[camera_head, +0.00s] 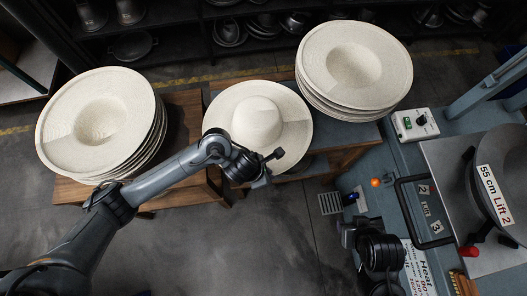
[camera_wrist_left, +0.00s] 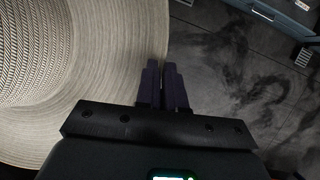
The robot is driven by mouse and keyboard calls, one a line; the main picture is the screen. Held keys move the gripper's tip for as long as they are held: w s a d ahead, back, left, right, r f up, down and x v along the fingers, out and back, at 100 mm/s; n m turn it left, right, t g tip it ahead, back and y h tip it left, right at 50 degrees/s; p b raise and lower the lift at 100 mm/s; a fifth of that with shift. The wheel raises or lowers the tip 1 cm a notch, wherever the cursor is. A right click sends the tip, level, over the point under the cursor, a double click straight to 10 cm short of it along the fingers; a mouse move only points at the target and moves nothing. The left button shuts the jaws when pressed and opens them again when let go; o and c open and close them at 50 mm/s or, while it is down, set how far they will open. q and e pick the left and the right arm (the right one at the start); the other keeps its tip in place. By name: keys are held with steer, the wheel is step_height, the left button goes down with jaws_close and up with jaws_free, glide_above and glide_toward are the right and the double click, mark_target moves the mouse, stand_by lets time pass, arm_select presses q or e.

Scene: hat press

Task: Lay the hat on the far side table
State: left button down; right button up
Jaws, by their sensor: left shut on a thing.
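A cream hat (camera_head: 256,118), crown up and brim wide, is at the centre of the head view, over the side table (camera_head: 330,160) between two hat stacks. My left gripper (camera_head: 276,156) is shut on the near right edge of its brim. In the left wrist view the hat's woven brim (camera_wrist_left: 115,45) fills the left, and the left gripper's dark fingers (camera_wrist_left: 166,80) are close together at the brim edge. Whether the hat rests on the table is unclear. My right gripper (camera_head: 350,205) is beside the press, away from the hat; its jaw opening is not clear.
A stack of upturned hat blanks (camera_head: 100,120) stands left, another stack (camera_head: 353,65) at the back right. A press with a round plate (camera_head: 500,180), a black handle (camera_head: 425,215) and a control box (camera_head: 414,123) stands right. Dark shelves line the back. The floor (camera_head: 230,250) in front is clear.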

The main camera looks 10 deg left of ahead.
mark_target(265, 157)
arm_select(q)
steer(key=w, duration=0.2)
steer(key=w+a, duration=0.1)
steer(key=w, duration=0.1)
steer(key=w+a, duration=0.1)
steer(key=w, duration=0.1)
steer(key=shift+w+a, duration=0.2)
steer(key=shift+w, duration=0.2)
step_height(265, 157, down, 2)
steer(key=shift+f, duration=0.8)
steer(key=c, duration=1.2)
jaws_free()
steer(key=shift+c, duration=0.2)
